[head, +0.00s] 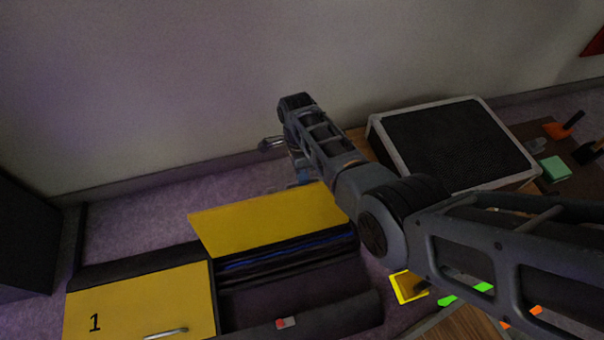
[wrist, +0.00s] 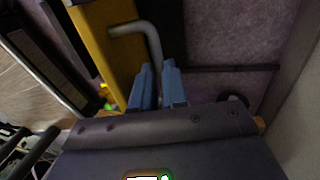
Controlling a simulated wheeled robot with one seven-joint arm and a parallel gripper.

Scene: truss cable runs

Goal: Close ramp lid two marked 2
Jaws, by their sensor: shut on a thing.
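The yellow lid (head: 262,222) of the right-hand ramp section stands open, tilted up from its channel; no number shows on the side I see. In the wrist view the lid (wrist: 100,35) is a yellow panel with a bent grey metal handle (wrist: 150,38). My gripper (wrist: 158,78) has its blue fingers shut on the end of this handle. In the head view my gripper is mostly hidden behind my arm, at the lid's far side. The open channel (head: 300,300) shows below the lid.
Blue and black cables (head: 285,260) lie in the channel. A red and white piece (head: 286,322) is at its near edge. The left lid (head: 125,305), marked 1, lies closed. A framed black case (head: 450,140) stands right; a wall is behind.

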